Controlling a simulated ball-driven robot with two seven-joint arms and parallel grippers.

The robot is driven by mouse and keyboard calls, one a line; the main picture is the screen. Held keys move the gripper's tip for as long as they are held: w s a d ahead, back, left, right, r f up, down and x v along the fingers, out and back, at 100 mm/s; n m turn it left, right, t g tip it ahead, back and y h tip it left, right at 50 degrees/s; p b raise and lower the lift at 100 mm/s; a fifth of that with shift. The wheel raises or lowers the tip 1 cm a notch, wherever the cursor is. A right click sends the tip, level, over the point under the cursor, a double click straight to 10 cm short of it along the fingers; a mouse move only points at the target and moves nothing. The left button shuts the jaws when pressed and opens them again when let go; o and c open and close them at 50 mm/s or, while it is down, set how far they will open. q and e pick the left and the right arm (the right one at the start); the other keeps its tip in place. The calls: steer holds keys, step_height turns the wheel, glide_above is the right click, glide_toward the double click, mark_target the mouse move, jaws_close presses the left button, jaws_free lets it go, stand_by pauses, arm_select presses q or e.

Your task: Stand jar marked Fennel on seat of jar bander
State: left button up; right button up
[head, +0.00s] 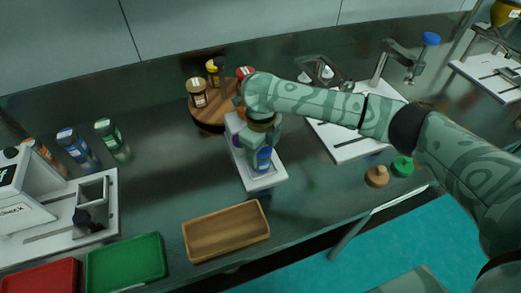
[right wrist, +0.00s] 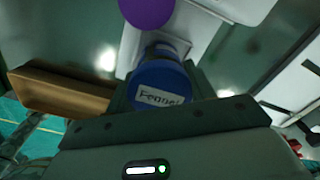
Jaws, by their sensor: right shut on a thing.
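The jar marked Fennel (right wrist: 160,97) has a blue lid with a white label reading "Fennel" in the right wrist view. In the head view the blue jar (head: 263,160) is upright over the front part of the white jar bander (head: 270,182). The bander also shows in the right wrist view (right wrist: 200,22), with a purple round part (right wrist: 146,8). My right gripper (head: 262,138) is shut on the jar from above. Whether the jar's bottom touches the seat I cannot tell. My left gripper is out of view.
A wooden tray (head: 226,246) lies in front of the bander. A round wooden stand (head: 207,113) with several jars is behind it. Green (head: 127,262) and red (head: 40,279) trays and a white machine (head: 40,205) are at left. A white board (head: 352,148) is at right.

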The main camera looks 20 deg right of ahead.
steer(key=o, duration=1)
steer(key=shift+f, duration=0.1)
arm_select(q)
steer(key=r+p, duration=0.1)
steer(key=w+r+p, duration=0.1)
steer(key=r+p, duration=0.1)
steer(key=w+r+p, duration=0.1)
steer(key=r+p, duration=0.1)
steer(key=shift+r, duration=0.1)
arm_select(e)
step_height(320, 180, up, 12)
steer(key=shift+r, duration=0.15)
